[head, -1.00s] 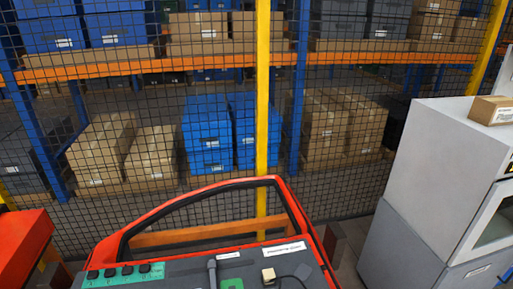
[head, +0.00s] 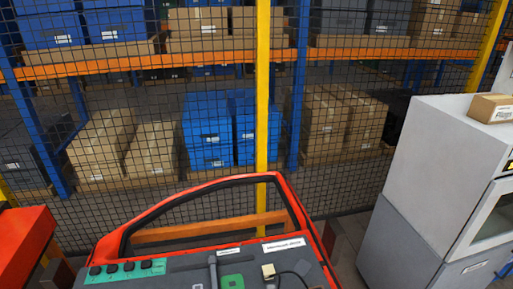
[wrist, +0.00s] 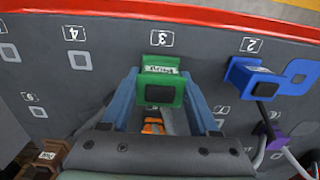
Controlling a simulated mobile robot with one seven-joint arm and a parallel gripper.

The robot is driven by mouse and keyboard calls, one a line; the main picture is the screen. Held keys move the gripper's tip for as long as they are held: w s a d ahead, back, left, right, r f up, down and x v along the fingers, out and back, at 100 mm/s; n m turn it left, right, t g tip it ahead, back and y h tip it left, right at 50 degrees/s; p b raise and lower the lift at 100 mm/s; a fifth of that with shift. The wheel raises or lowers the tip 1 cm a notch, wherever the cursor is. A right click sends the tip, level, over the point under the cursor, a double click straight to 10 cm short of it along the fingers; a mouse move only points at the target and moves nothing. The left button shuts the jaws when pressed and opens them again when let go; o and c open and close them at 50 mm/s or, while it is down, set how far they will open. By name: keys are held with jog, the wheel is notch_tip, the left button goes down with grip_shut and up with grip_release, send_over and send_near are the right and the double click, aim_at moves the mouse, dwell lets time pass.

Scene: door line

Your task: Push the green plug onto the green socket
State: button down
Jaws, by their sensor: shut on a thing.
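The green plug (wrist: 161,84) is a green block with a dark square face, seen in the middle of the wrist view below the label 3. My gripper (wrist: 160,95) is shut on it, with one blue finger on each side. The panel directly behind the plug is hidden, so I cannot tell whether it touches a socket. In the head view, a green patch with a pale square (head: 231,282), which looks like the green socket, shows on the door's grey inner panel (head: 190,270). My gripper is not in the head view.
A blue plug (wrist: 252,77) sits beside a blue socket (wrist: 298,73). A purple plug (wrist: 273,137) and a brown plug (wrist: 42,163) are lower down. The red door frame (head: 190,188) stands before a mesh fence. A grey cabinet (head: 430,170) is at right.

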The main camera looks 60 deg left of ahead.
jog(key=shift+r+p, duration=2.85)
jog(key=shift+r, duration=0.15)
jog(key=shift+d, duration=0.1)
